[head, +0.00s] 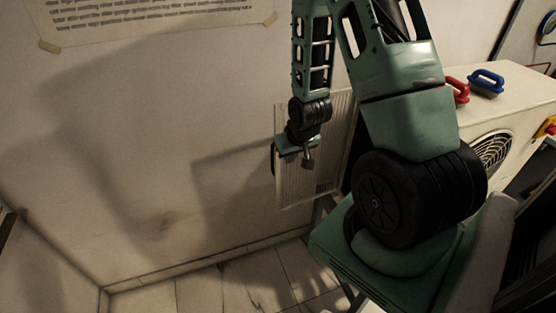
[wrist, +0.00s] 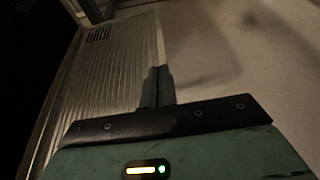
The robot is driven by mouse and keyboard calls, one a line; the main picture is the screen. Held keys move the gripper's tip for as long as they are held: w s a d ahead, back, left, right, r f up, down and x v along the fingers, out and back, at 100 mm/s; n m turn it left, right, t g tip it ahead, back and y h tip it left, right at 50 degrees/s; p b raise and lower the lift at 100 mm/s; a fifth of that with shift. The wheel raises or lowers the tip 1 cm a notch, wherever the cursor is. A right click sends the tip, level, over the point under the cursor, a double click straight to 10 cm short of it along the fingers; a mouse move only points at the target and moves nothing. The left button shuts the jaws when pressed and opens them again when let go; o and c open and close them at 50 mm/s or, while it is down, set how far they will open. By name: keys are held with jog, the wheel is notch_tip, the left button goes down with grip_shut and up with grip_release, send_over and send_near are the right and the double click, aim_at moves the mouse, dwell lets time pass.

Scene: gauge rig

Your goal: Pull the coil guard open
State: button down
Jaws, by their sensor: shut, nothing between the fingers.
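The coil guard (head: 296,186) is a pale, finely ribbed panel in a light frame, standing upright left of the white unit in the head view. A dark handle (head: 273,158) shows at its left edge. My gripper (head: 308,162) is in front of the panel, right of that handle, and hides part of it. In the wrist view the ribbed panel (wrist: 100,85) fills the left side, and my gripper's fingers (wrist: 157,88) are together and empty near its right edge. I cannot tell whether they touch the panel. How far the guard stands open is unclear.
The white unit (head: 515,110) at right has a round fan grille (head: 493,150). A blue handle (head: 487,82) and a red handle (head: 458,90) lie on its top. A plain wall (head: 140,150) stands behind, and the tiled floor (head: 225,285) at lower left is clear.

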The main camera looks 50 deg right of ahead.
aim_at(272, 148)
jog(key=w+f+p, duration=0.1)
jog(key=w+f, duration=0.1)
jog(key=w+d+f+p, duration=0.1)
jog(key=f, duration=0.1)
jog(key=w+d+f+p, duration=0.1)
jog(key=w+f, duration=0.1)
jog(key=f, duration=0.1)
jog(key=shift+w+d+f, duration=0.1)
jog(key=shift+w, duration=0.2)
jog(key=shift+w+d+f, duration=0.1)
jog(key=shift+w+d, duration=0.05)
jog(key=shift+w, duration=0.3)
jog(key=shift+w+d+f, duration=0.1)
jog(key=shift+w+d, duration=0.05)
jog(key=shift+w, duration=0.2)
jog(key=w+m, duration=0.1)
jog(key=w, duration=0.1)
jog(key=w+d+m+b, duration=0.1)
jog(key=w, duration=0.1)
jog(key=w+d+h+b, duration=0.1)
jog(key=w, duration=0.1)
jog(key=shift+d+m+g, duration=0.25)
jog(key=shift+m+g, duration=0.05)
jog(key=shift+m, duration=0.1)
jog(key=shift+w+d, duration=0.2)
jog(key=shift+w, duration=0.05)
jog(key=shift+a, duration=0.1)
